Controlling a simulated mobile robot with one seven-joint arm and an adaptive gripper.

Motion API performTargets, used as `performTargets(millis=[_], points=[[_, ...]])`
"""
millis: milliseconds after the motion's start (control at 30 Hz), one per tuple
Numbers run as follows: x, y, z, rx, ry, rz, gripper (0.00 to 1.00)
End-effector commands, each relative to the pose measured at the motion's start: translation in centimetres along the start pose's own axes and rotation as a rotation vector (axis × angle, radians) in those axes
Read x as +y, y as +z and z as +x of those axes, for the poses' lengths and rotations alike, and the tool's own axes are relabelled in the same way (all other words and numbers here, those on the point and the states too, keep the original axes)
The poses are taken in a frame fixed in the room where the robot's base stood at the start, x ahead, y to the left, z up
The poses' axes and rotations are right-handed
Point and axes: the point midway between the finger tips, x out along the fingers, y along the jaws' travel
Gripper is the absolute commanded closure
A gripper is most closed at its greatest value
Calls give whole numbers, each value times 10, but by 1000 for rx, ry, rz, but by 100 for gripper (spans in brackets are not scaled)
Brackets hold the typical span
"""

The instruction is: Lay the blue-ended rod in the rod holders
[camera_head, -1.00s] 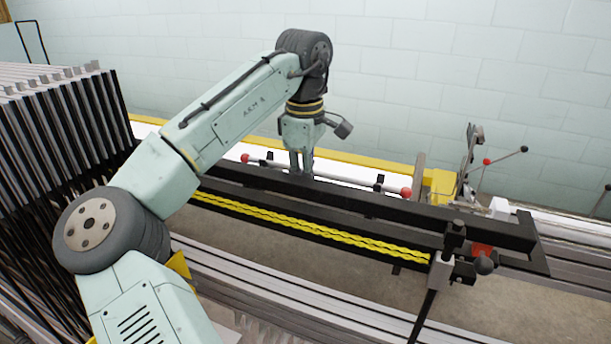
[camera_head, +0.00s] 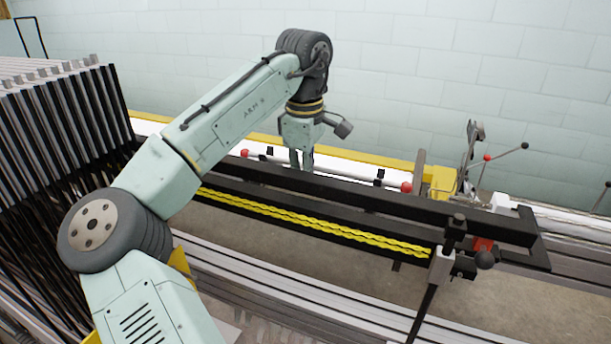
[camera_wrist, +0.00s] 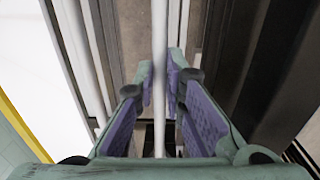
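A thin pale rod with red ends (camera_head: 340,175) lies behind the long black beam in the head view, beside two small black uprights (camera_head: 379,177). I see no blue on its ends. My gripper (camera_head: 301,160) points down over the rod's middle, with a gap between its two fingers. Their tips are hidden behind the beam. In the wrist view the rod (camera_wrist: 160,30) runs lengthwise between the fingertips of my gripper (camera_wrist: 160,70), one finger on each side. The gripper looks open, with no clear grip on the rod.
The black beam (camera_head: 430,207) crosses in front of the rod, with a yellow twisted strip (camera_head: 330,229) below it. A rack of dark bars (camera_head: 50,130) stands at left. Levers with dark and red knobs (camera_head: 487,157) stand at right. A yellow rail and wall lie behind.

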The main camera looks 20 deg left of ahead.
Motion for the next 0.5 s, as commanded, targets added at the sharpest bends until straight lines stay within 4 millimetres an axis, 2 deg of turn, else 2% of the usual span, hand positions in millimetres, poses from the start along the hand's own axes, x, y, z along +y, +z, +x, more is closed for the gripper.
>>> performTargets(millis=[33,333,500], points=[[0,0,0,0,0,0,87],[0,0,0,0,0,0,67],[0,0,0,0,0,0,66]])
